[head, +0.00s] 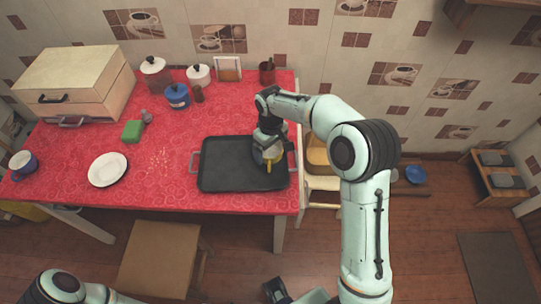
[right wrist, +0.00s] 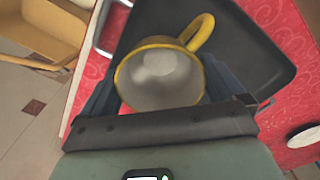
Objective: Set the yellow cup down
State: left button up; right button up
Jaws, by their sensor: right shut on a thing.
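The yellow cup (right wrist: 160,78) has a yellow rim and handle and a pale grey inside. In the right wrist view it sits between the dark fingers of my right gripper (right wrist: 162,92), its mouth towards the camera and its handle to the upper right. In the head view my right gripper (head: 268,153) is over the right part of a black tray (head: 225,165). Only a little yellow of the cup (head: 269,167) shows below it. I cannot tell whether the cup touches the tray.
The tray lies at the right end of the red-patterned table (head: 130,195). Left of it are a white plate (head: 108,169), a green block (head: 132,131) and a dark blue mug (head: 22,164). Canisters and a wooden box (head: 70,75) stand at the back. The tray's left part is clear.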

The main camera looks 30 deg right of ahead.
aim_at(271, 156)
jog(key=shift+f, duration=2)
jog(key=shift+f, duration=0.2)
jog(key=o, duration=0.8)
jog(key=shift+c, duration=0.2)
jog(key=shift+r, duration=0.3)
notch_tip(271, 156, up, 12)
jog(key=shift+p, duration=0.45)
jog(key=shift+s+f, duration=0.1)
jog(key=shift+f, duration=0.1)
